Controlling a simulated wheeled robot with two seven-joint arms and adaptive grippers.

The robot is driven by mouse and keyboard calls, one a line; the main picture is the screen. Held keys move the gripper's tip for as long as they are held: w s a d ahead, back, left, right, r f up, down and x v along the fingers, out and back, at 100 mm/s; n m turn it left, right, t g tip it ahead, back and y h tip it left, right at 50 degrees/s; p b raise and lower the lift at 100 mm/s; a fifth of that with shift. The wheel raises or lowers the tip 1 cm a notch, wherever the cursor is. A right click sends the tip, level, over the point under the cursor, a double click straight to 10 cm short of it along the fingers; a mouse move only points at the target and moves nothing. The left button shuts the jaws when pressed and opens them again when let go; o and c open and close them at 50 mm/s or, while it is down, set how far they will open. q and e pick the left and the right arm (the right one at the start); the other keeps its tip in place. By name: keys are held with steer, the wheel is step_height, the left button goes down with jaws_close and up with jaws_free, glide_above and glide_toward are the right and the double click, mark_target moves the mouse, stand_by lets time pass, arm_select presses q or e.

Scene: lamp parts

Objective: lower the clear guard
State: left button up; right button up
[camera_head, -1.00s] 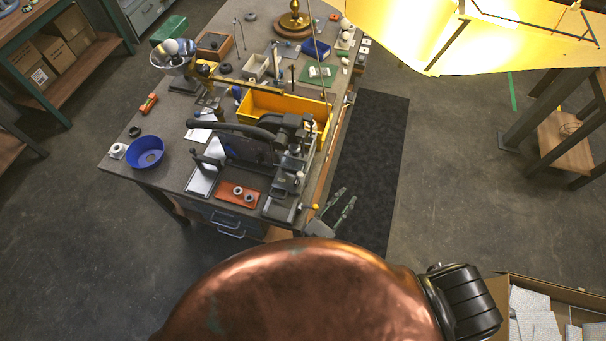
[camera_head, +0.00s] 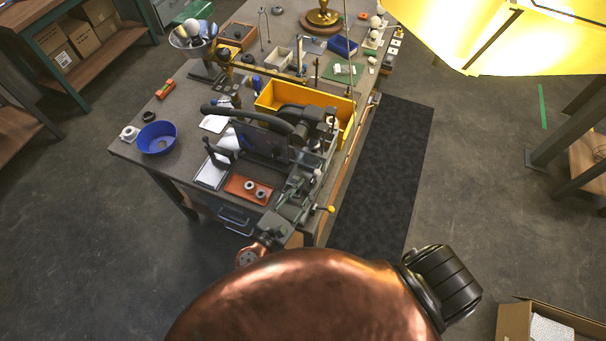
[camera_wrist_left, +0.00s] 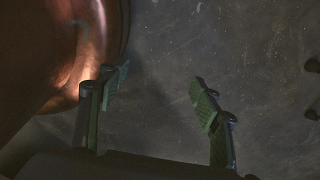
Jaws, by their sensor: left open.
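The bench machine has a dark, see-through panel (camera_head: 262,141) that looks like the clear guard; it stands raised under a thick black curved handle (camera_head: 245,119). My right gripper (camera_head: 291,207) is at the machine's near right corner, below and right of the panel. Its fingers blend with the grey metal parts, so I cannot tell their opening or any contact. My left gripper (camera_wrist_left: 158,92) shows in the left wrist view, its green-padded fingers wide apart and empty over the bare floor. It is not visible in the head view.
A yellow bin (camera_head: 268,101) sits behind the machine. A red-brown tray (camera_head: 236,187) with small rings lies in front of it, and a blue bowl (camera_head: 157,137) stands at the left. A yellow-knobbed lever (camera_head: 330,209) sticks out at the right bench edge. A lit yellow shade hangs upper right.

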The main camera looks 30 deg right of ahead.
mark_target(317, 173)
steer(key=x, duration=0.6)
steer(key=shift+w+d, duration=0.35)
steer(key=shift+d, duration=0.25)
arm_select(q)
steer(key=shift+w+d+r, duration=0.1)
steer(key=shift+w+r, duration=0.05)
steer(key=shift+w, duration=0.45)
arm_select(e)
jaws_close()
